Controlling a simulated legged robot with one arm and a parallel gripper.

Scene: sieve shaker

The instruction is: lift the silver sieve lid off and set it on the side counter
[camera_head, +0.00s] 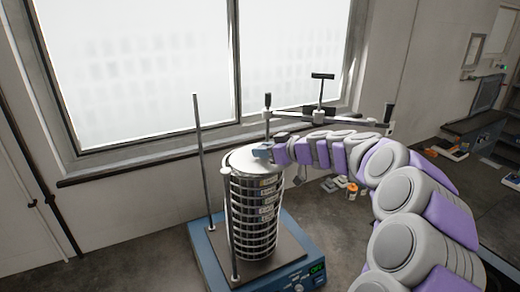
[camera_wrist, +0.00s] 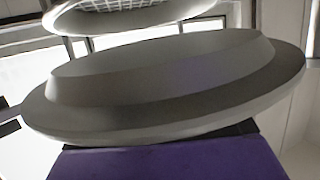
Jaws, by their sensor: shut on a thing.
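The sieve stack (camera_head: 255,222) stands upright on the blue shaker (camera_head: 213,264). The silver lid (camera_head: 250,158) shows as a pale disc at the top of the stack. My gripper (camera_head: 263,152) is at its right rim, shut on it. In the wrist view the lid (camera_wrist: 165,85) fills the middle, slightly tilted, above my purple gripper body. A round rim with mesh (camera_wrist: 140,15) shows above it there, with a visible gap. The fingertips are mostly hidden by the lid. The head view does not show clearly whether the lid touches the stack.
Thin metal rods (camera_head: 204,165) stand beside the stack. A clamp bar with a black T-handle (camera_head: 322,77) is behind my arm, near the window. A dark side counter (camera_head: 474,124) is at the right. Small orange-capped bottles (camera_head: 352,191) stand behind my arm.

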